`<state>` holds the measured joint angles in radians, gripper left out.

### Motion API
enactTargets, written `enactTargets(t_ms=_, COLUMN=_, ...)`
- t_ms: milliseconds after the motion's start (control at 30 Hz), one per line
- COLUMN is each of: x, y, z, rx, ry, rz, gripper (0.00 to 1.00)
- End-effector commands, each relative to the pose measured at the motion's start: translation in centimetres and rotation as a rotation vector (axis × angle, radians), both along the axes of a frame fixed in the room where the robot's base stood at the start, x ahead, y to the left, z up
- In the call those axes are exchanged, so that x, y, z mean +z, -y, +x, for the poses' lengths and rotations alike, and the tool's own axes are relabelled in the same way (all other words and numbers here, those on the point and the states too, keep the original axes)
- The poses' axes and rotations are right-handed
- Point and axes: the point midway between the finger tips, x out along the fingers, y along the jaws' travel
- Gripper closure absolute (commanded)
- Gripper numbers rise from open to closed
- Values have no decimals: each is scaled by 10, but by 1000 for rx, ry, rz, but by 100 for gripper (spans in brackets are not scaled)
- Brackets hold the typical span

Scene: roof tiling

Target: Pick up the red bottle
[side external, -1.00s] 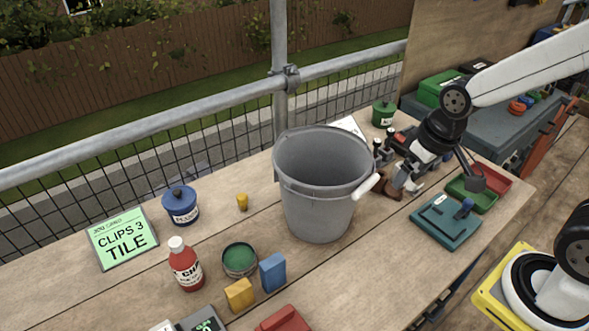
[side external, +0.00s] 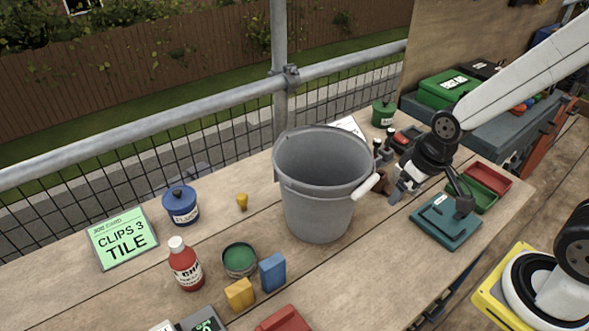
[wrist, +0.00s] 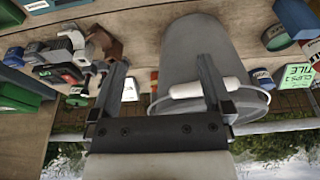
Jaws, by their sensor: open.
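The red bottle (side external: 186,265) stands upright on the wooden bench at the lower left of the side view. It has a white cap and a white label. My gripper (side external: 398,190) is at the right of the grey bucket, well apart from the bottle, with the bucket between them. In the wrist view my gripper (wrist: 167,85) has its two fingers spread apart with nothing held between them. The bucket's white handle grip lies close by the right finger there.
The large grey bucket (side external: 320,205) stands mid-bench. Near the bottle are a blue pot (side external: 180,206), a green tin (side external: 239,261), a yellow block (side external: 240,294), a blue block (side external: 272,272) and a job card (side external: 122,238). A teal tray (side external: 445,222) lies at right. A scaffold rail runs behind.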

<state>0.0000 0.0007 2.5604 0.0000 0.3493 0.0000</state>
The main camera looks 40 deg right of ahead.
Motion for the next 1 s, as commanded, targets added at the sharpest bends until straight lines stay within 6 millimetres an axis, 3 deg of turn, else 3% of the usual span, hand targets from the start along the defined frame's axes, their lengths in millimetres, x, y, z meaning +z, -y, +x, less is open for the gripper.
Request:
enactTargets(t_ms=367, x=0, y=0, z=0, rx=0, ry=0, rz=0, gripper=0)
enactTargets(t_ms=400, x=0, y=0, z=0, rx=0, ry=0, rz=0, gripper=3)
enactTargets(t_ms=467, x=0, y=0, z=0, rx=0, ry=0, rz=0, gripper=19)
enactTargets(t_ms=833, x=2, y=0, z=0, rx=0, ry=2, rz=0, gripper=19)
enactTargets(t_ms=1000, x=15, y=0, z=2, rx=0, ry=6, rz=0, gripper=19)
